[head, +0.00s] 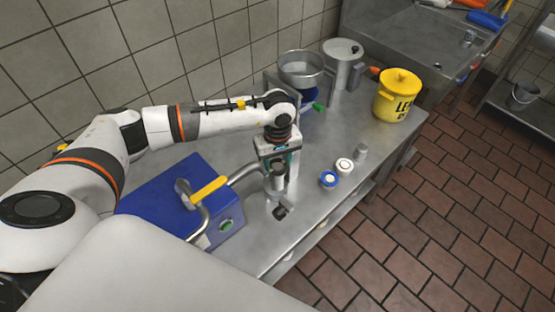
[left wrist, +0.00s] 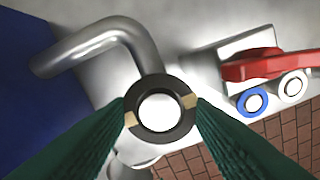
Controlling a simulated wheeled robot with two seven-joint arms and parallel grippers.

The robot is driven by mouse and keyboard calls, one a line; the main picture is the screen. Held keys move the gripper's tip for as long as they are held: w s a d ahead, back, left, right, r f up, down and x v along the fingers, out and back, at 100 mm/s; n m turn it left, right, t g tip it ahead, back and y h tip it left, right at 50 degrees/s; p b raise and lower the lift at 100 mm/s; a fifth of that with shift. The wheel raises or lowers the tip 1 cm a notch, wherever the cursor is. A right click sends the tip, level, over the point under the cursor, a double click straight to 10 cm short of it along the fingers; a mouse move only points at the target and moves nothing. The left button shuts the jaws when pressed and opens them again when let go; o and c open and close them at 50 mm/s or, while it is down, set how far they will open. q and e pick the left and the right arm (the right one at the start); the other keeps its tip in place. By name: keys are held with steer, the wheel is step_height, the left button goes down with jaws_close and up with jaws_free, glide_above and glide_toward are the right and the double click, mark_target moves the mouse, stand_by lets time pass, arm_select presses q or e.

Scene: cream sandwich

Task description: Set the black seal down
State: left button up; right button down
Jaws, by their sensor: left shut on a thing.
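My left gripper (head: 278,172) is over the metal table beside the blue box, pointing down. In the left wrist view its two green fingers (left wrist: 160,112) are shut on the black seal (left wrist: 137,94), a dark ring with two tan patches. A bright round area shows through the seal's middle. The bent metal pipe (left wrist: 115,30) of the blue box ends right behind the seal; I cannot tell whether they touch. In the head view the seal is hard to make out at the fingers. My right gripper is not in view.
The blue box (head: 165,192) with a yellow handle (head: 209,189) stands left. A yellow bucket (head: 392,104) stands farther back. A red-handled part (left wrist: 265,68) shows in the wrist view.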

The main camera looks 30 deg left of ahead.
arm_select(q)
steer(key=shift+f+b, duration=0.5)
steer(key=shift+b, duration=0.1)
steer(key=o, duration=0.9)
steer(key=shift+r, duration=0.1)
